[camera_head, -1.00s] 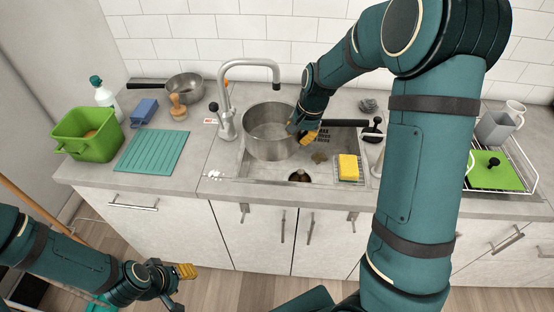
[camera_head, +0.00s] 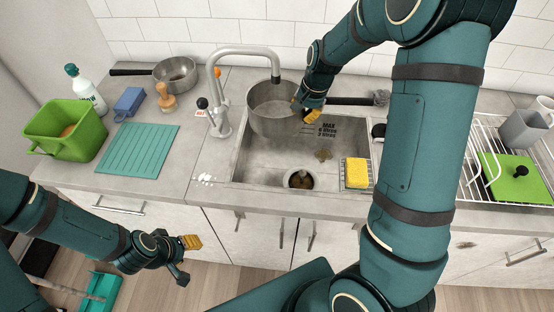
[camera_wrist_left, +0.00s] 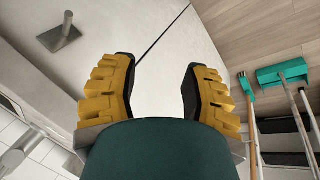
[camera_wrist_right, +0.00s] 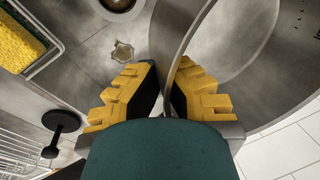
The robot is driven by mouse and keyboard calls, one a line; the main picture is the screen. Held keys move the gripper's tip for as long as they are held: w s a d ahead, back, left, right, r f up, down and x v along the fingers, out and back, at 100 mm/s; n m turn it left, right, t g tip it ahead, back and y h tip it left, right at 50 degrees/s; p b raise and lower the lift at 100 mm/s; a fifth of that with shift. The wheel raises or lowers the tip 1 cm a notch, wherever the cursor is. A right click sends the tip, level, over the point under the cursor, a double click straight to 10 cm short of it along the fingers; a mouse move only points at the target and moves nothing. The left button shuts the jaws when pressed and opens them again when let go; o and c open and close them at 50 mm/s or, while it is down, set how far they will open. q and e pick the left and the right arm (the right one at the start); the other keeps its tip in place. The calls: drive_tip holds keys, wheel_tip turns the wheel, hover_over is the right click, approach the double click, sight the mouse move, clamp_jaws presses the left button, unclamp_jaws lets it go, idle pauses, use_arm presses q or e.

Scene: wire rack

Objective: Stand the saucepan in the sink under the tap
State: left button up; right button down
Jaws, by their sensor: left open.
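The saucepan (camera_head: 262,120) is a grey metal pan with a dark handle (camera_head: 350,101) pointing right. It is upright over the back of the sink (camera_head: 238,172), with the end of the tap (camera_head: 248,51) above its opening. I cannot tell whether its base touches the sink floor. My right gripper (camera_head: 305,112) is shut on its rim; the right wrist view shows the pan wall (camera_wrist_right: 176,52) between the fingers (camera_wrist_right: 166,98). My left gripper (camera_head: 184,258) is open and empty, low in front of the cabinets; its spread fingers show in the left wrist view (camera_wrist_left: 160,95).
A yellow sponge (camera_head: 356,172) is at the sink's right, near the drain (camera_head: 300,180). A second pan (camera_head: 175,73), green tub (camera_head: 66,130), teal mat (camera_head: 138,150) and brush (camera_head: 167,100) are on the left counter. A dish rack (camera_head: 480,165) stands right.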

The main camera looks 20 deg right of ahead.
wheel_tip(320, 180, down, 17)
drive_tip(key=b, duration=0.7)
drive_tip(key=shift+s+a+f, duration=0.1)
drive_tip(key=shift+a, duration=0.05)
drive_tip(key=shift+f+b, duration=0.5)
drive_tip(key=shift+f, duration=0.95)
use_arm(q)
wheel_tip(320, 180, down, 9)
drive_tip(key=s, duration=0.2)
drive_tip(key=shift+s+g, duration=0.15)
drive_tip(key=shift+g, duration=0.15)
drive_tip(key=shift+d, duration=0.1)
use_arm(e)
drive_tip(key=c, duration=1.1)
unclamp_jaws()
drive_tip(key=shift+c, duration=0.2)
